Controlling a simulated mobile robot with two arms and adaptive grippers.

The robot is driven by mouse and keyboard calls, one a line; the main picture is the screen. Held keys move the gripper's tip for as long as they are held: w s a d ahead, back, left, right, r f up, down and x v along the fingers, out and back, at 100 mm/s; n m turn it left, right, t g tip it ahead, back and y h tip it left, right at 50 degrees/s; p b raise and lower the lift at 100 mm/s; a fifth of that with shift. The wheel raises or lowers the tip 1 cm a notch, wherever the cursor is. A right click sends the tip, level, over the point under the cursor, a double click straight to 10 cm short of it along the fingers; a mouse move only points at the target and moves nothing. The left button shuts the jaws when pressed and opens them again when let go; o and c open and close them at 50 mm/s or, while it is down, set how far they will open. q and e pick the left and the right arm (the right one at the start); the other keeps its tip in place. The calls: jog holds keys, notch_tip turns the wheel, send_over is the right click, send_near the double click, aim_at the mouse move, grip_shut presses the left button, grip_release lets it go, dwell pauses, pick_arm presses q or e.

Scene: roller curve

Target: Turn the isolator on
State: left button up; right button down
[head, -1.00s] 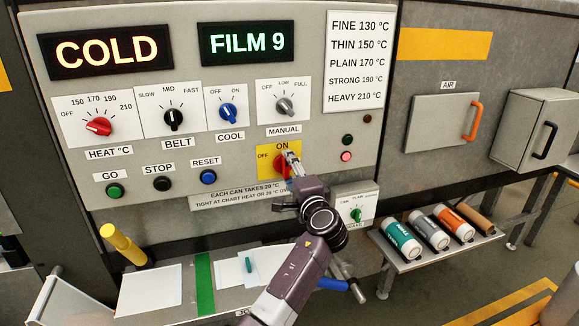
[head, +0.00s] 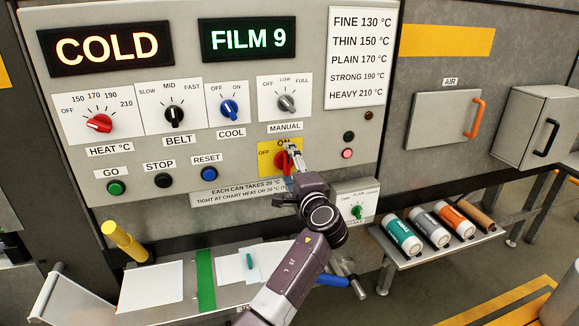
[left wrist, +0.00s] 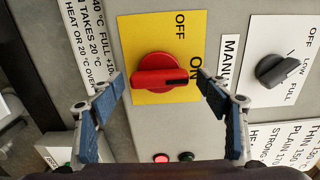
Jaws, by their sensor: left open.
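The isolator is a red rotary knob (left wrist: 158,82) on a yellow plate (left wrist: 138,30) marked OFF and ON. In the left wrist view its black pointer bar points right, at ON. In the head view the isolator knob (head: 281,163) is partly covered by my left gripper (head: 296,160). My right gripper is not in view.
The MANUAL knob (head: 287,103) is just above the isolator plate. A pink-red lamp (head: 347,153) is lit beside it; the lamp above is dark. Displays read COLD (head: 106,49) and FILM 9 (head: 247,40). A shelf with several rolls (head: 402,235) stands at right.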

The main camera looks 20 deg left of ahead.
pick_arm(q)
jog(key=v, duration=0.7)
jog(key=shift+s+d, duration=0.15)
jog(key=shift+s, duration=0.1)
jog(key=shift+f, duration=0.15)
